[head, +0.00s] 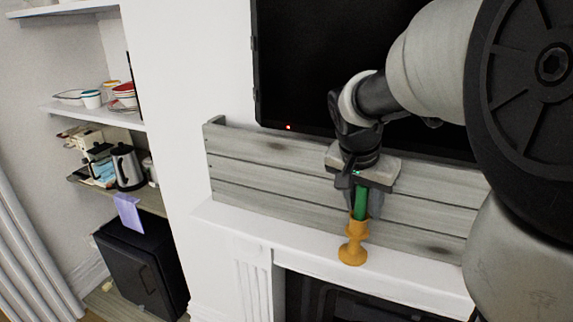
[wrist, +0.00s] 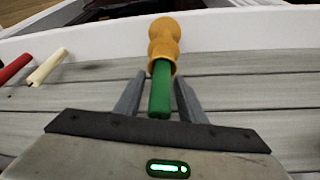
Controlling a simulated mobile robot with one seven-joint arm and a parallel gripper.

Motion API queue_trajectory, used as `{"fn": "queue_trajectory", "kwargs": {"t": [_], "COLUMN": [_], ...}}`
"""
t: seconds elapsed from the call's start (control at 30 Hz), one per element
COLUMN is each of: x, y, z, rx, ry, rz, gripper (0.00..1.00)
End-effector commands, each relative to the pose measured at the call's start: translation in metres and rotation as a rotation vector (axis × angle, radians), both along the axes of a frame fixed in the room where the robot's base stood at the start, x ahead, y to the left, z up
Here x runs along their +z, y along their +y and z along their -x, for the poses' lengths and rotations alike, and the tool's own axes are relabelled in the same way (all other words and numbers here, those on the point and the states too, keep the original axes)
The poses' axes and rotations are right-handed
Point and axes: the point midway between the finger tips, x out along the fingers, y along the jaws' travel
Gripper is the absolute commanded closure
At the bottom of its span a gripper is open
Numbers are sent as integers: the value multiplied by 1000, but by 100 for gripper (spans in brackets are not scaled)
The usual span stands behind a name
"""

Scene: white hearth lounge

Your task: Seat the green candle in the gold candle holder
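The green candle (head: 360,202) stands roughly upright between the fingers of my gripper (head: 362,210). The gold candle holder (head: 353,248) stands on the white mantel, directly below the candle. In the wrist view the candle (wrist: 160,92) lines up with the holder's cup (wrist: 163,45), and its far end is hidden at the rim. How deep it sits in the cup cannot be seen.
A grey plank panel (head: 270,165) stands behind the holder on the mantel (head: 250,225), below a black screen (head: 320,60). In the wrist view a red candle (wrist: 14,68) and a cream candle (wrist: 47,67) lie off to the left. Shelves with dishes and kettles are at the left.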

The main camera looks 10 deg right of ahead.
Motion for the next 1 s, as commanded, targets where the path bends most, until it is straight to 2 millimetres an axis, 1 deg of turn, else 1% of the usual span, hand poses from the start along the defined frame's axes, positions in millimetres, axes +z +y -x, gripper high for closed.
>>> {"fn": "queue_trajectory", "kwargs": {"t": [0.17,0.27,0.37,0.6,0.7,0.83,0.93,1.0], "x": [4,12,27,76,93,109,115,115], "y": [0,2,6,21,27,32,34,39], "z": [-1,0,3,16,21,26,29,36], "rx": [2,2,3,3,3,3,8,43], "ry": [-7,-10,-13,-15,-14,-13,-11,-11], "rz": [2,3,3,3,3,3,3,0], "gripper": [64,64,64,64,64,64,64,64]}}
